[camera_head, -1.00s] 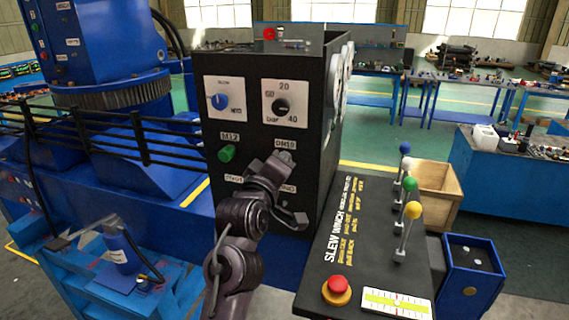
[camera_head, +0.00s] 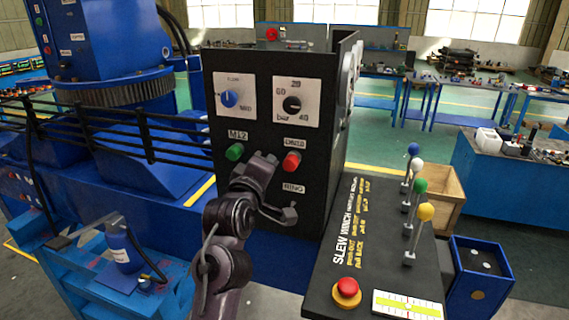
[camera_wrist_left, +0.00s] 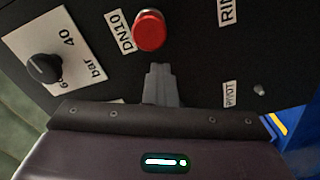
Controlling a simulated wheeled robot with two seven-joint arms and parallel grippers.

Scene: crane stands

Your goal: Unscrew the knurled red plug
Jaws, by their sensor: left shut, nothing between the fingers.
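The red plug (camera_head: 291,162) sticks out of the black panel (camera_head: 313,228), below a label that reads DN10 in the left wrist view. The plug also shows in the left wrist view (camera_wrist_left: 150,31), just past my fingertips. My left gripper (camera_head: 269,158) is in front of the panel, just left of the plug in the head view. Its fingers (camera_wrist_left: 160,72) are shut and empty, and a small gap shows between them and the plug. The plug's knurling is too small to make out. My right gripper is not in view.
A green plug (camera_head: 234,152) sits to the left on the same panel, below two dials (camera_head: 229,98) (camera_head: 292,104). A console with several levers (camera_head: 419,186) and a red button (camera_head: 346,288) stands to the right. A blue bin (camera_head: 478,272) stands beside it.

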